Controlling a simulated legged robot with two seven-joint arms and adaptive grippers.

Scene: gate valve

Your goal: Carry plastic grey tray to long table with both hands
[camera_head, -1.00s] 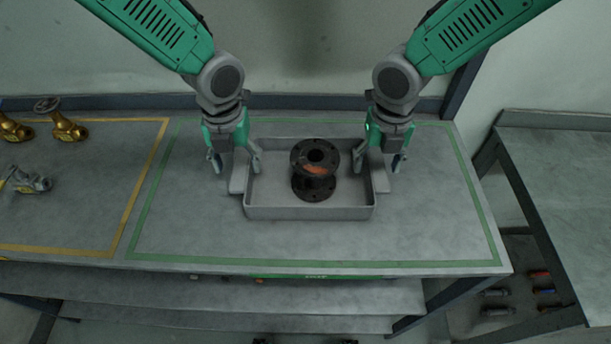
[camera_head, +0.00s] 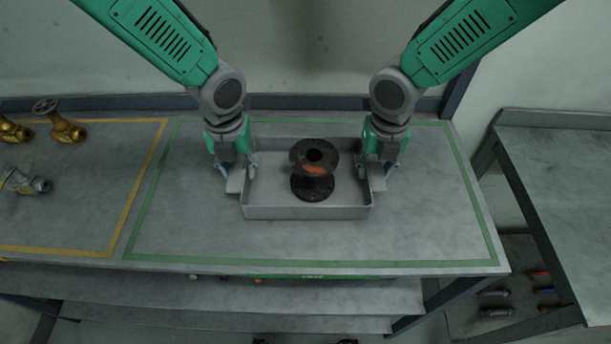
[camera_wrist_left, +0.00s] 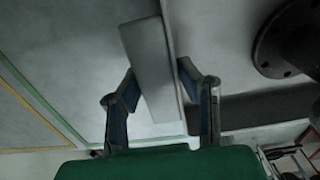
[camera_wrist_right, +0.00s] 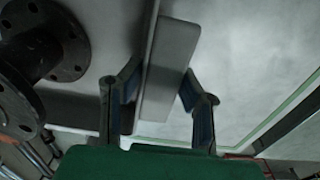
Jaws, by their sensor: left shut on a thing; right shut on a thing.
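The grey plastic tray (camera_head: 308,212) sits on the table inside the green outline. A dark flanged pipe piece (camera_head: 314,172) stands upright in it. My left gripper (camera_head: 236,172) is shut on the tray's left handle, which shows between its fingers in the left wrist view (camera_wrist_left: 155,75). My right gripper (camera_head: 379,170) is shut on the tray's right handle, which shows between its fingers in the right wrist view (camera_wrist_right: 165,75). The fingertips are partly hidden by the gripper bodies in the head view.
The table (camera_head: 420,235) has free room around the tray. Brass valves (camera_head: 62,122) and a grey fitting (camera_head: 25,182) stand inside the yellow outline at left. Another grey table (camera_head: 565,175) stands at right across a gap, with small parts on a shelf below.

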